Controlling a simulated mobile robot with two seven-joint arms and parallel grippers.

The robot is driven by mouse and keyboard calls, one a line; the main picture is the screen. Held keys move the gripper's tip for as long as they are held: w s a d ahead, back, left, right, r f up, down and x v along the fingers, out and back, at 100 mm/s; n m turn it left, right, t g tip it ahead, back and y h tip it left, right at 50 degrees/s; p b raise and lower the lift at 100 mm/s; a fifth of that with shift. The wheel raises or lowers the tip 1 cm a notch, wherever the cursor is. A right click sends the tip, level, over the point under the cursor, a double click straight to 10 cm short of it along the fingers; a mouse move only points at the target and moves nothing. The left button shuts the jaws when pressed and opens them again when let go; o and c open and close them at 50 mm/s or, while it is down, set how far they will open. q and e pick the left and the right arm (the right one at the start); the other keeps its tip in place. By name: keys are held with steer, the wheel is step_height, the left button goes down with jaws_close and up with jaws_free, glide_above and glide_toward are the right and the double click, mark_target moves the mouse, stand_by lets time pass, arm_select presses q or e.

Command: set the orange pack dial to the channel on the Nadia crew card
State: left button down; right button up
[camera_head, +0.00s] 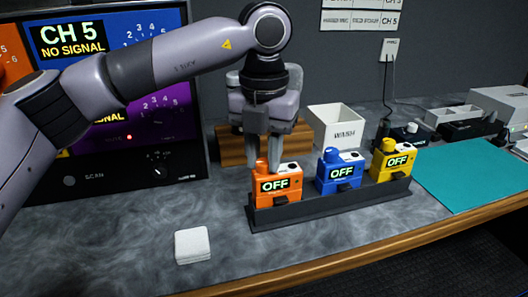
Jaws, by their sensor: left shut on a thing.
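The orange pack (276,185) stands at the left end of a dark rack, and its display reads OFF. Its orange dial (261,165) sticks up at the top left of the pack. My left gripper (264,160) comes down from above and is shut on this dial; the fingers hide part of it. A white crew card (361,18) hangs on the back wall, cut off by the top edge. CH 5 shows at its lower right, but the names are too small to read. My right gripper is not in view.
A blue pack (340,172) and a yellow pack (391,161), both reading OFF, share the rack (330,207). A white bin (335,123) stands behind. A monitor (180,110) reads CH 5 NO SIGNAL. White pads (192,245) lie front left; a teal mat (470,172) lies right.

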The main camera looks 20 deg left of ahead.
arm_select(q)
steer(key=m+p, duration=0.1)
steer(key=m, duration=0.4)
steer(key=shift+m, duration=0.4)
steer(key=m, duration=0.5)
steer(key=m+p, duration=0.1)
steer(key=m, duration=0.5)
steer(key=shift+m, duration=0.4)
steer(key=m, duration=0.5)
steer(key=shift+m, duration=0.4)
steer(key=c, duration=0.9)
jaws_free()
steer(key=shift+o, duration=0.2)
steer(key=shift+r, duration=0.1)
